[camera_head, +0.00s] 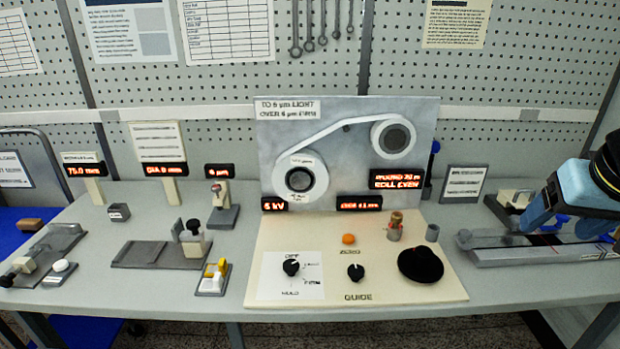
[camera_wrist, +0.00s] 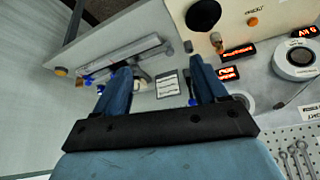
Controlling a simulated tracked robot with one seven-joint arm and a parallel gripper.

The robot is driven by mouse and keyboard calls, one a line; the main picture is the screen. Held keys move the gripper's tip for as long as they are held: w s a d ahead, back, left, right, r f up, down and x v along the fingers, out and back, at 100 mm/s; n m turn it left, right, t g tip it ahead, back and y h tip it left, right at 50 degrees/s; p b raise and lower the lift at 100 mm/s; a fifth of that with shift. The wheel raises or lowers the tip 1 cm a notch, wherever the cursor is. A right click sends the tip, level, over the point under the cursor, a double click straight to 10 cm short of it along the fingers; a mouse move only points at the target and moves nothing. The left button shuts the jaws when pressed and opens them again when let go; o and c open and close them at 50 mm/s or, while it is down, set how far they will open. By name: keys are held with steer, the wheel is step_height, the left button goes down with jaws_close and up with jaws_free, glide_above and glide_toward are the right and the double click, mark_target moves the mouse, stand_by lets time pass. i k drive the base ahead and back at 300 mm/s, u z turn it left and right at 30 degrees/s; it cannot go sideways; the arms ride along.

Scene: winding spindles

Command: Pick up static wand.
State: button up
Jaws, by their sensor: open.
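No thing in view is marked as the static wand, and I cannot tell for sure which it is. A slim dark upright piece with a blue top (camera_head: 432,160) stands just right of the winding panel. What looks like the same piece shows by one finger in the wrist view (camera_wrist: 190,92). My gripper (camera_head: 548,213) is at the far right, above a long rail fixture (camera_head: 530,250). In the wrist view my gripper (camera_wrist: 160,62) has its fingers wide apart with nothing held between them. The rail (camera_wrist: 122,57) shows beyond the fingertips.
The winding panel (camera_head: 347,107) stands at the back middle. Its cream control board (camera_head: 335,245) carries knobs, an orange button (camera_head: 348,239) and a black dome (camera_head: 420,265). A small sign (camera_head: 463,184) and a pale block (camera_head: 516,197) stand near the rail. Several small fixtures fill the left side.

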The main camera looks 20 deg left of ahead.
mark_target(436, 146)
steer(key=u, duration=0.8)
steer(key=k, duration=0.7)
steer(key=u, duration=0.4)
steer(key=i, duration=1.25)
steer(key=z, duration=0.1)
